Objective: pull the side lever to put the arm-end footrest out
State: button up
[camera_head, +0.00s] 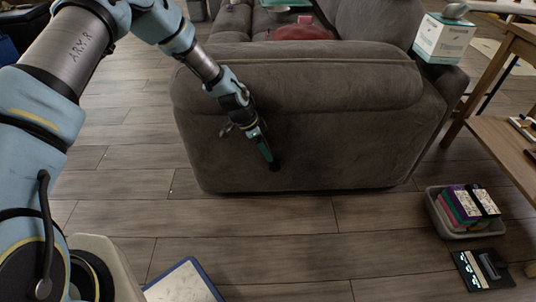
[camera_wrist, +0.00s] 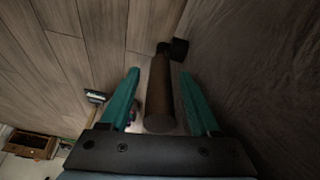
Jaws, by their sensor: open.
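A grey upholstered sofa (camera_head: 300,100) stands with its side panel facing me. In the wrist view the side lever (camera_wrist: 161,95) is a brown cylindrical handle. It joins a dark pivot piece (camera_wrist: 179,48) by the sofa's side (camera_wrist: 250,70). My gripper (camera_head: 268,155) is low against the side panel in the head view. In the wrist view my gripper (camera_wrist: 160,74) has its two teal fingers apart, one on each side of the handle, with gaps showing. In the head view the lever is mostly hidden by my gripper. I cannot make out the footrest.
A grey bin (camera_head: 440,215) with colourful boxes and a dark flat item (camera_head: 484,270) lie on the floor at right. A wooden table (camera_head: 505,130) stands there too.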

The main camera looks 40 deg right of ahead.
jog(key=shift+x, duration=1.15)
grip_shut()
dwell(0.6)
